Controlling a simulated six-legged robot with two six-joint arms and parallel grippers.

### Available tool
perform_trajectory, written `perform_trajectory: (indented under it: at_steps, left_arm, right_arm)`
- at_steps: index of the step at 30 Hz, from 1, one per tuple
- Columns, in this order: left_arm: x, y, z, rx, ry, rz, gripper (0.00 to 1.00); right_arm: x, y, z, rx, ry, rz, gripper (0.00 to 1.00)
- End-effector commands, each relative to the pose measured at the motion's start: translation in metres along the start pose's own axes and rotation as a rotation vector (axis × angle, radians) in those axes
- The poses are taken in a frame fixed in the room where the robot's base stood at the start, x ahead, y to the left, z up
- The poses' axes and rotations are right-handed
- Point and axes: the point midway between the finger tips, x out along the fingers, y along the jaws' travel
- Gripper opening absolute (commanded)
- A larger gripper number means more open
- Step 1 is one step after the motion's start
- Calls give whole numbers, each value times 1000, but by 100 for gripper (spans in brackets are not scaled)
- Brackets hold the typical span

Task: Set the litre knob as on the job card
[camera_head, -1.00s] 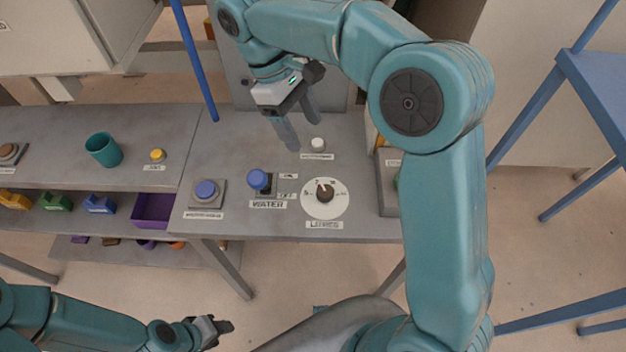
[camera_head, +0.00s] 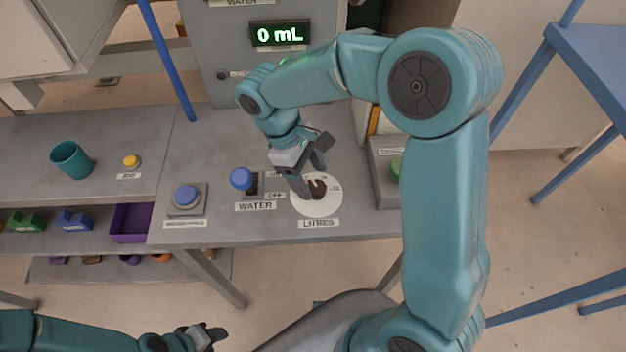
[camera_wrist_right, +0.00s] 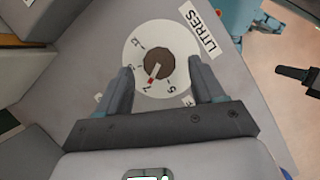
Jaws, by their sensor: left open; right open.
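The litre knob (camera_head: 318,189) is a dark round knob on a white dial (camera_head: 316,208) labelled LITRES on the grey bench. My left gripper (camera_head: 214,334) is open and empty, low in front of the bench. No job card is recognisable.
A display (camera_head: 279,34) reads 0 mL. Left of the dial are the blue-topped WATER lever (camera_head: 242,179) and a blue button (camera_head: 186,196). A grey box with a green button (camera_head: 396,168) stands to the right. A teal cup (camera_head: 72,160) stands further left.

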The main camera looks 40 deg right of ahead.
Motion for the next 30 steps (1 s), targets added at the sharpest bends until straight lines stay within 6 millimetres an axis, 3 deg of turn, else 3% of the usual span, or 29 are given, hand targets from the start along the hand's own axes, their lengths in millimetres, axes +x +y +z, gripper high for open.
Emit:
perform_trajectory:
  at_steps: [6, 15, 16, 21, 30]
  left_arm:
    - [1, 0, 0, 0, 0, 0, 43]
    - [1, 0, 0, 0, 0, 0, 43]
    - [1, 0, 0, 0, 0, 0, 43]
    - [1, 0, 0, 0, 0, 0, 43]
    - [0, 0, 0, 0, 0, 0, 43]
  right_arm:
    - [23, 1, -2, 1, 0, 0, 68]
    - [26, 2, -3, 0, 0, 0, 68]
    - [26, 2, -3, 0, 1, 0, 64]
    - [26, 2, -3, 1, 1, 0, 14]
    - [25, 2, -3, 26, 3, -10, 14]
